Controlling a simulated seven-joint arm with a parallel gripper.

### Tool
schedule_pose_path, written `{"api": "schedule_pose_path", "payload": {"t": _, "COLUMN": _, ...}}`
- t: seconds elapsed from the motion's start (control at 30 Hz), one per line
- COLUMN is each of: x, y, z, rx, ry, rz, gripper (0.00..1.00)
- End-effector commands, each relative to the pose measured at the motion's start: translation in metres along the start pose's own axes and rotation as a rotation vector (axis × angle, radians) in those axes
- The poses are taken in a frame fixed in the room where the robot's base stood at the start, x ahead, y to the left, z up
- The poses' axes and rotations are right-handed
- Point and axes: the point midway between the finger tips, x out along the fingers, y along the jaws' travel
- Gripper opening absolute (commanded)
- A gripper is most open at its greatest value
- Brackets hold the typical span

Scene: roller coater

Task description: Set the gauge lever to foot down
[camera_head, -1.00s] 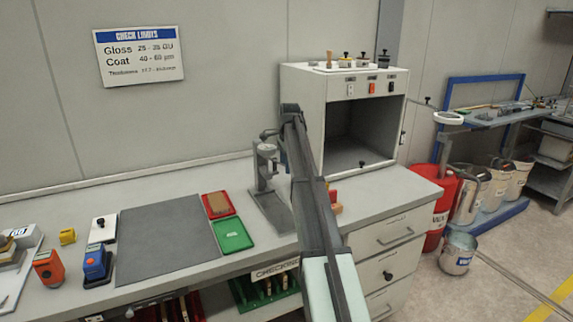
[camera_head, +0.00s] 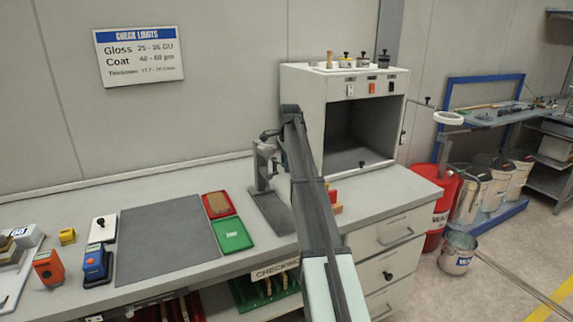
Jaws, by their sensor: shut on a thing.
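The thickness gauge is a small grey stand (camera_head: 261,172) on a dark base plate (camera_head: 270,211), on the bench left of the white cabinet. My gripper (camera_head: 268,136) is at the top of the gauge, coming in from the right, and is shut on the gauge lever. The lever itself is small and mostly hidden by the gripper, so its exact angle cannot be told. The foot of the gauge is too small to make out. My arm crosses in front of the gauge's right side.
A red tray (camera_head: 218,204) and a green tray (camera_head: 232,235) lie left of the gauge, beside a dark grey mat (camera_head: 165,245). The open white cabinet (camera_head: 312,98) stands close on the right. Small red and orange blocks (camera_head: 335,203) lie right of my arm.

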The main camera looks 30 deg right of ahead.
Motion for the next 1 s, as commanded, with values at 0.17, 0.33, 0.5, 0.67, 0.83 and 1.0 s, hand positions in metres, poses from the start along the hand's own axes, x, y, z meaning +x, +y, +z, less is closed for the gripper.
{"api": "schedule_pose_path", "payload": {"t": 0.17, "x": -0.0001, "y": -0.0003, "z": 0.0000, "rx": 0.000, "ry": 0.000, "rz": -0.001, "gripper": 0.00}}
{"api": "schedule_pose_path", "payload": {"t": 0.33, "x": -0.0011, "y": -0.0003, "z": 0.0005, "rx": -0.005, "ry": 0.027, "rz": -0.005, "gripper": 0.00}}
{"api": "schedule_pose_path", "payload": {"t": 0.5, "x": -0.0042, "y": -0.0006, "z": -0.0003, "rx": -0.018, "ry": 0.107, "rz": -0.013, "gripper": 0.00}}
{"api": "schedule_pose_path", "payload": {"t": 0.67, "x": -0.0057, "y": -0.0013, "z": -0.0016, "rx": -0.022, "ry": 0.136, "rz": -0.016, "gripper": 0.00}}
{"api": "schedule_pose_path", "payload": {"t": 0.83, "x": -0.0057, "y": -0.0014, "z": -0.0019, "rx": -0.022, "ry": 0.136, "rz": -0.016, "gripper": 0.00}}
{"api": "schedule_pose_path", "payload": {"t": 1.0, "x": -0.0058, "y": -0.0014, "z": -0.0019, "rx": -0.022, "ry": 0.136, "rz": -0.016, "gripper": 0.39}}
